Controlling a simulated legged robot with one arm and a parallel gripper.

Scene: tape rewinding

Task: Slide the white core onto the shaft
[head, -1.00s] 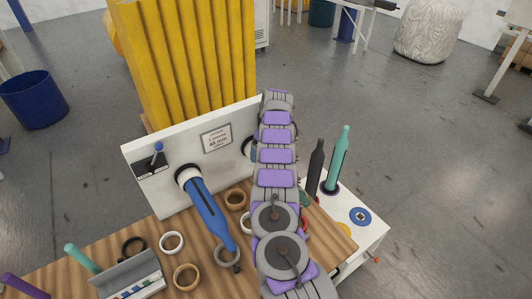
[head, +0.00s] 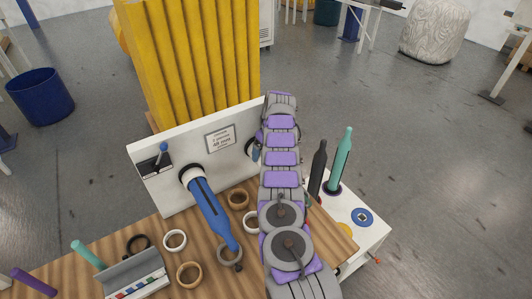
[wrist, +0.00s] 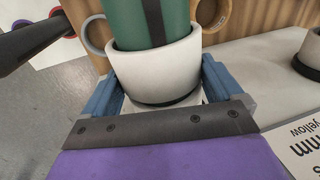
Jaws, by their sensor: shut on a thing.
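In the wrist view, the white core (wrist: 155,68) sits around a green shaft (wrist: 152,22) that has a dark slot along it. A black ring shows at the core's near edge. My gripper (wrist: 160,85) has its blue fingers on both sides of the core, shut on it. In the head view, my arm hides my gripper, the core and most of this shaft. A second shaft, blue (head: 213,212), sticks out of the white panel (head: 165,190) to the left of my arm.
Several loose rings, among them a white one (head: 175,240) and a tan one (head: 189,275), lie on the wooden bench (head: 205,262). A dark bottle-like post (head: 318,168) and a teal one (head: 341,160) stand upright right of my arm. A yellow ribbed block (head: 190,65) rises behind the panel.

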